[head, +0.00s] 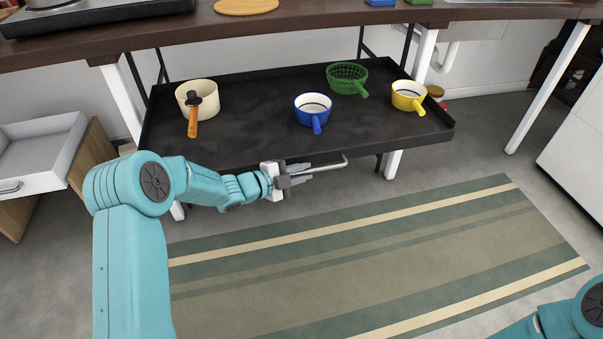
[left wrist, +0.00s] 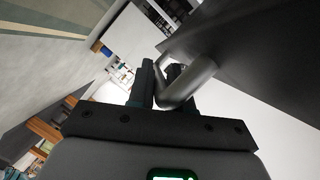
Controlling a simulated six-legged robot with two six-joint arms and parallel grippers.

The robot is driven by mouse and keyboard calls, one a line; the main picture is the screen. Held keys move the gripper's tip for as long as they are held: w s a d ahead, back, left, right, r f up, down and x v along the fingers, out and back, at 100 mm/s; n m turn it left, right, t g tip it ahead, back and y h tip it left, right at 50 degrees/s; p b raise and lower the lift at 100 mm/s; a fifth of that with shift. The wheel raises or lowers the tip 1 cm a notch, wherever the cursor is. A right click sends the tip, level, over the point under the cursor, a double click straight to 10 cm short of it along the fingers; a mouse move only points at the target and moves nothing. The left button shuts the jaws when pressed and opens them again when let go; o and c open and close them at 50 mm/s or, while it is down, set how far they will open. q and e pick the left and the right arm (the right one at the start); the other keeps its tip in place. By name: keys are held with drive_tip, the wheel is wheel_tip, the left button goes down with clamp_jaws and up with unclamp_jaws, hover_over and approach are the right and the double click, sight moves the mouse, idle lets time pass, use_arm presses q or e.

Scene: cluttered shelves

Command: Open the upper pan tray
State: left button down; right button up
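The black pan tray (head: 260,118) is under the counter, standing out in front of it with its top in plain view. A grey metal bar handle (head: 336,163) is on its front edge and also shows in the left wrist view (left wrist: 190,82). My left gripper (head: 300,172) is at the left part of this handle. In the left wrist view its two fingers (left wrist: 158,85) are close together with the bar between them, and look shut on it. My right gripper is out of view; only a bit of my right arm shows at the lower right.
On the tray stand a cream pan (head: 203,94), a blue pan (head: 312,107), a green basket pan (head: 347,77) and a yellow pan (head: 408,94). The brown counter (head: 310,26) is above. A white drawer (head: 40,155) stands open at left. A striped rug (head: 380,262) covers clear floor.

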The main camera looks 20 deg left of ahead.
use_arm(q)
drive_tip(key=c, duration=1.4)
unclamp_jaws()
drive_tip(key=shift+s, duration=0.1)
drive_tip(key=shift+s+a+r, duration=0.15)
drive_tip(key=shift+s+a, duration=0.05)
drive_tip(key=shift+a, duration=0.05)
drive_tip(key=p+v, duration=0.4)
drive_tip(key=v, duration=1.1)
drive_tip(key=shift+s, duration=0.3)
